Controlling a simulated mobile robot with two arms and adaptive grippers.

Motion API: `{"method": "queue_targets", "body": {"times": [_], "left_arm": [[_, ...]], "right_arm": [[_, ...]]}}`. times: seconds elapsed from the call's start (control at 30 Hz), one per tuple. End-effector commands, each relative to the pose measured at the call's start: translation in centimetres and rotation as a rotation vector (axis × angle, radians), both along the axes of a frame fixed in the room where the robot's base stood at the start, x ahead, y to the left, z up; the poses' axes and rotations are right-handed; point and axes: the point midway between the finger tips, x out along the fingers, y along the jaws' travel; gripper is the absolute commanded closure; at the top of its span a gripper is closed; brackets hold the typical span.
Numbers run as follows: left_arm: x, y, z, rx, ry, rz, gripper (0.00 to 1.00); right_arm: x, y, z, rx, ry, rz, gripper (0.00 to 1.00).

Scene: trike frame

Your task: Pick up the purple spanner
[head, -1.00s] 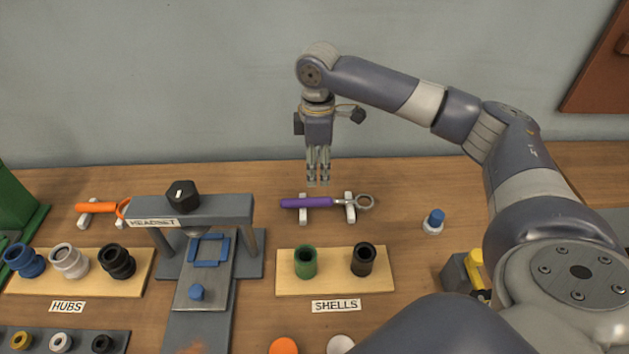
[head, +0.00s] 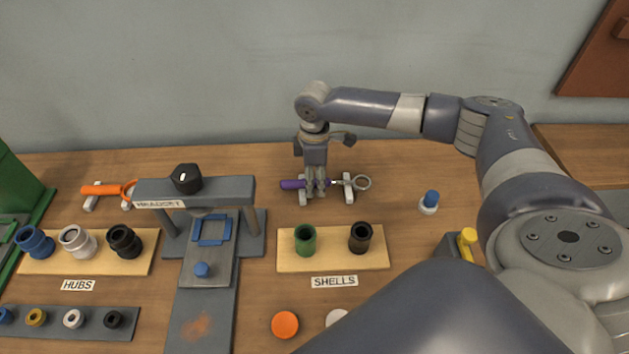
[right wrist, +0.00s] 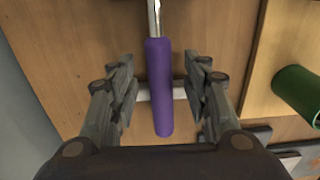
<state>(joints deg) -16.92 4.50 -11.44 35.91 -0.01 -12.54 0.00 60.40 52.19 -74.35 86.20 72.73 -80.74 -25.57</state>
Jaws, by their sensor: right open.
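The purple spanner (head: 291,184) lies across two small white rests at the back of the bench, its ring end to the right. My right gripper (head: 316,192) is down at its purple handle, pointing downward. In the right wrist view the purple handle (right wrist: 159,88) runs between the two open fingers of my right gripper (right wrist: 158,92), with a visible gap on each side. A white rest (right wrist: 178,93) crosses under the handle. My left gripper is in no view.
A headset press (head: 240,190) stands to the left, with an orange spanner (head: 100,190) behind it. The shells board (head: 335,262) with a green and a black shell lies in front of the spanner. A blue-capped bottle (head: 430,203) stands to the right.

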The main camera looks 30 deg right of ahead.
Motion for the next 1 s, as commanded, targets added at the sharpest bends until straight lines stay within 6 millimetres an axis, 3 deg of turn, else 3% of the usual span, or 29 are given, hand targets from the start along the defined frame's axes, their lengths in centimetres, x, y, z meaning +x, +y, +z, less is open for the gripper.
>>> {"method": "queue_targets", "body": {"times": [0.17, 0.3, 0.37, 0.77, 1.0], "left_arm": [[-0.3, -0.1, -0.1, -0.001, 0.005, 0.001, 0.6], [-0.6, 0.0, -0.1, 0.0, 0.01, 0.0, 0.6], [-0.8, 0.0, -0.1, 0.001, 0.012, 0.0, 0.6], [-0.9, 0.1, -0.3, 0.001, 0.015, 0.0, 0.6], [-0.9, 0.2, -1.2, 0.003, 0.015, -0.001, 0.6]], "right_arm": [[0.0, 0.0, 0.0, 0.0, 0.0, 0.0, 0.58], [0.0, 0.0, 0.0, 0.0, 0.0, 0.0, 0.9], [0.0, 0.0, 0.0, 0.0, 0.0, 0.0, 1.0], [0.1, 0.0, 0.8, 0.001, -0.003, -0.001, 1.0], [0.2, 0.0, 5.1, 0.001, -0.006, -0.001, 1.0]]}}
